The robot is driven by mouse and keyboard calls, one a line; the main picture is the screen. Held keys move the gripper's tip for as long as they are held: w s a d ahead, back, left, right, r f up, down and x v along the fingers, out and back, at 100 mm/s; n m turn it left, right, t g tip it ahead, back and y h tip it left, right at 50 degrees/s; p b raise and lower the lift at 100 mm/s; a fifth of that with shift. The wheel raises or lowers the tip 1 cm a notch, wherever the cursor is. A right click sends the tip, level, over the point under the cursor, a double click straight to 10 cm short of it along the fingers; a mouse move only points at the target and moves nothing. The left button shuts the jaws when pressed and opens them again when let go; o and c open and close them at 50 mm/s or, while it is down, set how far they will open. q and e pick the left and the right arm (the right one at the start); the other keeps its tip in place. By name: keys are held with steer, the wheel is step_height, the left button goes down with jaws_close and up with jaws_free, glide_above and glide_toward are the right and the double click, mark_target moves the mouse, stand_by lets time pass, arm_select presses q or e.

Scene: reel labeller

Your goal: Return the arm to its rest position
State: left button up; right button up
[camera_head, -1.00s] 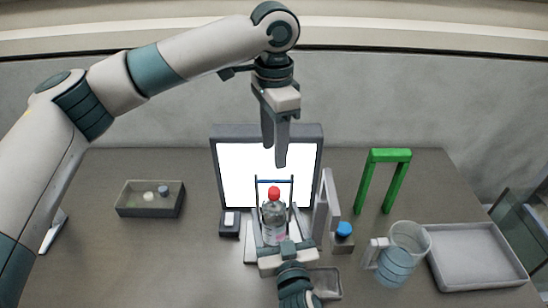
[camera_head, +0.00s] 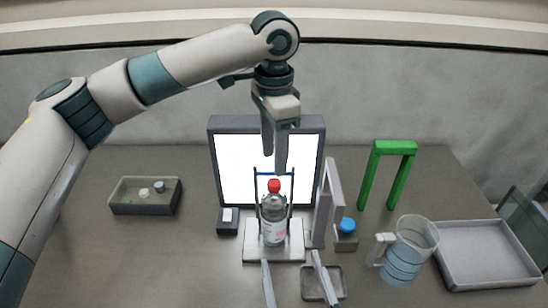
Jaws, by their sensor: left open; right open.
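The rest of the right arm is out of view.
A white lit panel (camera_head: 231,160) stands behind the bottle. A grey upright stand (camera_head: 326,205), a blue-capped block (camera_head: 347,240), a small tray (camera_head: 322,284), a jug (camera_head: 403,256), a large tray (camera_head: 486,254) and a green arch (camera_head: 394,148) are to the right. A box (camera_head: 145,207) is left.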

arm_select(q)
steer(key=shift+f, duration=0.15)
arm_select(e)
steer(key=shift+s+d, duration=0.1)
steer(key=shift+s, duration=0.35)
